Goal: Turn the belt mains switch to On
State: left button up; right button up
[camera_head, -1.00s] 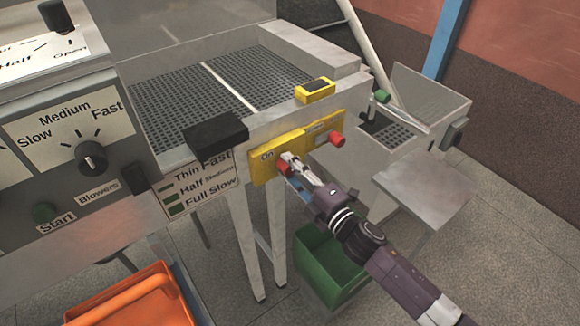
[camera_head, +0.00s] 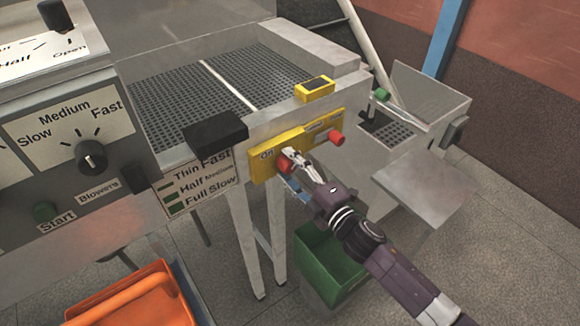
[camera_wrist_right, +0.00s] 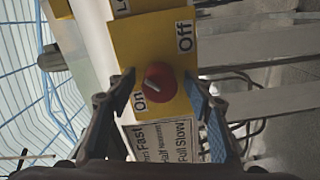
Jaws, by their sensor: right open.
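The belt mains switch (camera_head: 284,162) is a red rotary knob on a yellow plate (camera_head: 263,169) on the front of the belt frame. In the right wrist view the red knob (camera_wrist_right: 160,82) has a pale line that slants. The On label (camera_wrist_right: 140,100) is on its left and the Off label (camera_wrist_right: 184,37) at its upper right; I cannot tell exactly which the line marks. My right gripper (camera_head: 291,167) is open at the knob. In the wrist view its fingers (camera_wrist_right: 160,96) stand apart on both sides of the knob, with gaps visible. My left gripper is not in view.
A second red knob (camera_head: 336,138) sits to the right on the yellow panel. A black box (camera_head: 215,134) juts out to the left. A green crate (camera_head: 327,265) stands on the floor below my right arm, and an orange crate (camera_head: 150,303) is at lower left.

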jog(key=v, duration=1.2)
dwell(0.3)
